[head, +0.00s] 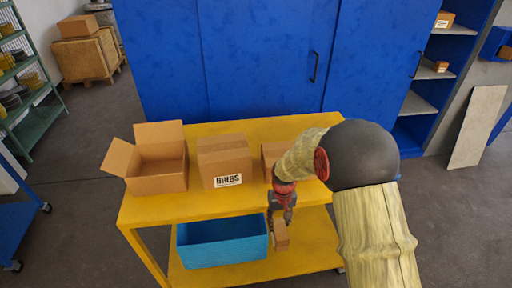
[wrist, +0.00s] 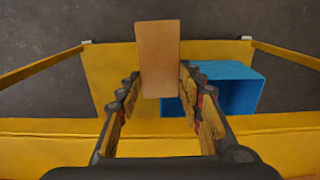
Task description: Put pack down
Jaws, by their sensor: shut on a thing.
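My gripper (head: 280,208) is shut on a small brown cardboard pack (head: 281,236). The pack hangs below the fingers, in front of the yellow cart's top edge. In the wrist view the pack (wrist: 158,60) sits between the two fingers, over the cart's lower shelf (wrist: 110,75). The blue bin (wrist: 240,92) shows to the right of the pack there. In the head view the blue bin (head: 222,242) stands on the lower shelf, left of the pack. I cannot tell how high the pack is above the shelf.
The cart top (head: 140,208) carries an open carton (head: 160,168), a labelled closed box (head: 225,160) and another box (head: 271,154) partly hidden by my arm. Blue cabinets (head: 260,60) stand behind. The lower shelf (head: 312,240) has bare room right of the bin.

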